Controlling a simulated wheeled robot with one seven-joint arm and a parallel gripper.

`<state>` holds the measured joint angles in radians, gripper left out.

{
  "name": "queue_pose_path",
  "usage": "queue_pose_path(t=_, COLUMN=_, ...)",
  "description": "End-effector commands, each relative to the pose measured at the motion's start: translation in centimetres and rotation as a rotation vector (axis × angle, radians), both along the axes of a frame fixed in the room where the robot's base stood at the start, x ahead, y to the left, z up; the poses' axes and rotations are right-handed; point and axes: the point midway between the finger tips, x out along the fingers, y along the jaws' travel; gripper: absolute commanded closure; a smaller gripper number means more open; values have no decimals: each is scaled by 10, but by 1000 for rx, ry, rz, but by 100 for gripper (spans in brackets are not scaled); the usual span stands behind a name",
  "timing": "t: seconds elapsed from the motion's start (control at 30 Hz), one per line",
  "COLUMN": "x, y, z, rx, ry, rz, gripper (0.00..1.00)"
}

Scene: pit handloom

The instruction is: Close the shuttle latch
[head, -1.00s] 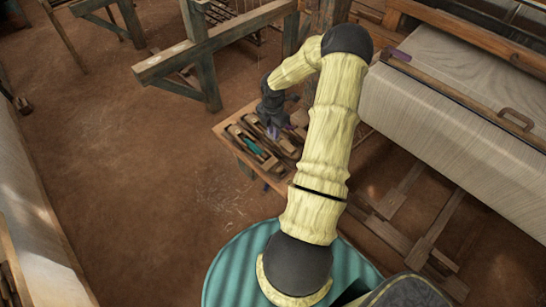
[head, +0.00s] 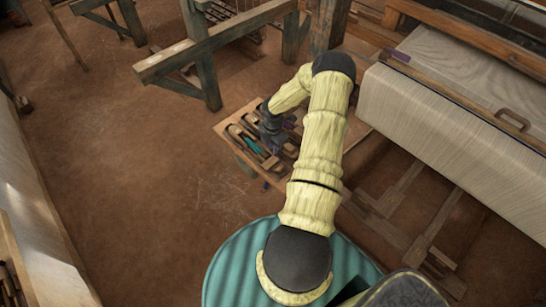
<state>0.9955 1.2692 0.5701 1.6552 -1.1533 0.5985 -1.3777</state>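Wooden shuttles lie side by side on a small wooden bench (head: 229,131) left of the loom. One shuttle (head: 255,147) shows a teal thread inside its opening. The latch is too small to make out. My gripper (head: 274,146) points down over the shuttles, at the end of my yellow-sleeved arm. Its fingers are small, dark and partly hidden, so I cannot tell whether they are open or touch a shuttle.
The loom with its pale cloth roll (head: 450,115) stands to the right. Wooden beams (head: 205,50) and posts stand behind the bench. Treadle bars (head: 405,215) lie low at the lower right. The earth floor (head: 130,160) to the left is clear.

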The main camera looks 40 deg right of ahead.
Motion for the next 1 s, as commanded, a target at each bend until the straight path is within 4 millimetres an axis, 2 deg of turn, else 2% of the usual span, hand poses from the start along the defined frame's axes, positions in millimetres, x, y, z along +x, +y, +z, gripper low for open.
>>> queue_pose_path(t=0.3, x=0, y=1, z=-45, rx=2, ry=1, rz=-1, gripper=83)
queue_pose_path(t=0.5, x=0, y=0, z=-68, rx=1, ry=0, rz=0, gripper=83)
queue_pose_path(t=0.7, x=0, y=0, z=-77, rx=-1, ry=-1, rz=0, gripper=83)
queue_pose_path(t=0.93, x=0, y=0, z=-78, rx=-1, ry=0, rz=0, gripper=83)
queue_pose_path(t=1.0, x=0, y=0, z=-78, rx=-1, ry=0, rz=0, gripper=97)
